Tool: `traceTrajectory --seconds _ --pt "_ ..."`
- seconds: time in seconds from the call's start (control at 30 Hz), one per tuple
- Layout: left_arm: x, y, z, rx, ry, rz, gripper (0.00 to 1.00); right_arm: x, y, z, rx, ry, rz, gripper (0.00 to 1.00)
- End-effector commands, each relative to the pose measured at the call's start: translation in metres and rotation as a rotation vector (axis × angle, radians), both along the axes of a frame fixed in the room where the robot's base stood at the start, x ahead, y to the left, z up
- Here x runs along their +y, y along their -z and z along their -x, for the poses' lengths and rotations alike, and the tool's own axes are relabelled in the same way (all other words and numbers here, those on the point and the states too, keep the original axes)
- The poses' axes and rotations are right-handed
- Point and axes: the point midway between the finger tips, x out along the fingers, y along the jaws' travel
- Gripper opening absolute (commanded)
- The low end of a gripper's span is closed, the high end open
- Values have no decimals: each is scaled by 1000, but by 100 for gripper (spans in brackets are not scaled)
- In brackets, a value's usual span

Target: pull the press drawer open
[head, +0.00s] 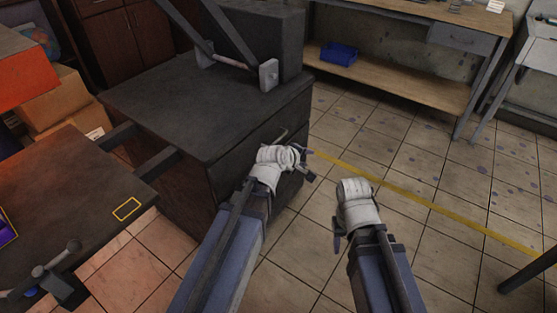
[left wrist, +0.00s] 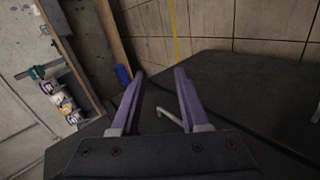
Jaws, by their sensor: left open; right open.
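The press (head: 190,100) is a dark cabinet with a lever frame on top. Its drawer front (head: 240,162) is on the right side, partly hidden by my left arm. A thin pale handle (head: 281,136) sticks out of that front; in the left wrist view a light bar (left wrist: 170,117), likely this handle, shows between the finger bases. My left gripper (head: 304,162) is open beside the drawer front; its purple fingers (left wrist: 157,75) stand apart. Whether they touch the handle I cannot tell. My right gripper (head: 338,238) is open, away from the press above the floor, and mostly hidden by its wrist.
A side table (head: 85,180) with a yellow-outlined mark stands at the left. Boxes (head: 55,102) are stacked behind it. A workbench (head: 400,82) with a blue bin (head: 339,54) on its lower shelf stands at the back.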

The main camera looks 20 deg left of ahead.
Motion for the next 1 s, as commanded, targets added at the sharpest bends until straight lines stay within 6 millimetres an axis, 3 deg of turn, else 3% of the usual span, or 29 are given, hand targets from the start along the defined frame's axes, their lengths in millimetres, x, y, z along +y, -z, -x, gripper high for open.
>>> traceTrajectory --seconds 0.03,0.1,0.3,0.4,0.6,1.0 --pt "14 28 -12 -36 -81 75 45 0 39 0 0 -1 1 50" --pt "32 37 -26 -88 -186 183 45 0 62 0 0 -1 1 50" --pt "84 53 -53 -220 -429 459 45 0 115 0 -1 -3 1 50" --pt "104 56 -59 -269 -508 559 45 0 131 0 -2 -3 2 50" --pt "125 56 -63 -323 -586 663 45 0 144 0 -1 -4 2 50" --pt "128 57 -76 -329 -594 677 45 -1 147 0 -1 -4 2 50"
